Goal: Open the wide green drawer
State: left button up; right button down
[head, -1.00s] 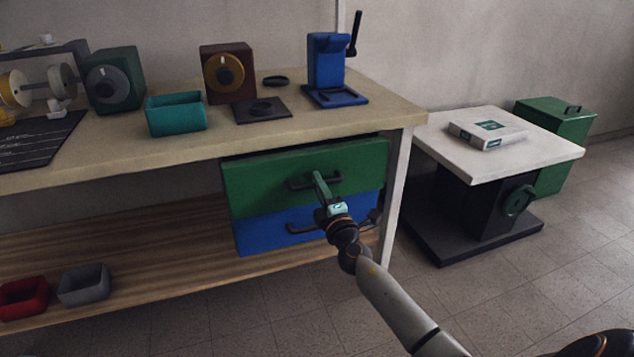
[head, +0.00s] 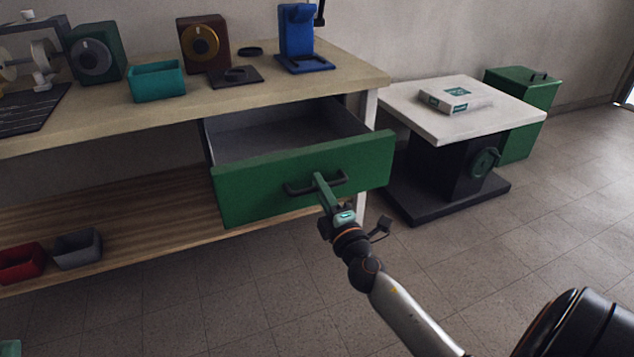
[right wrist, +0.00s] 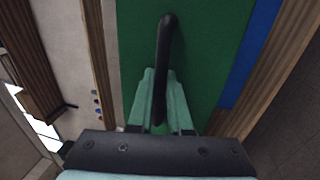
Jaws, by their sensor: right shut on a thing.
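The wide green drawer (head: 250,184) is pulled well out from under the bench top, and its grey inside shows empty where I can see it. Its dark bar handle (head: 300,188) is on the front. My right gripper (head: 321,181) is shut on the handle. In the right wrist view the green front (right wrist: 200,60) fills the middle, and the handle (right wrist: 166,50) runs down between the fingers of the right gripper (right wrist: 158,85).
The bench top (head: 330,75) carries a teal bin (head: 157,82), a blue press (head: 297,35) and dial boxes. A white-topped table (head: 440,125) stands to the right. The floor in front is clear.

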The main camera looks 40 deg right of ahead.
jog(key=shift+s+a, duration=0.1)
jog(key=shift+s, duration=0.25)
jog(key=c, duration=1.1)
grip_release()
jog(key=b+v, duration=0.4)
jog(key=v, duration=0.8)
jog(key=shift+s+a, duration=0.1)
jog(key=shift+s, duration=0.15)
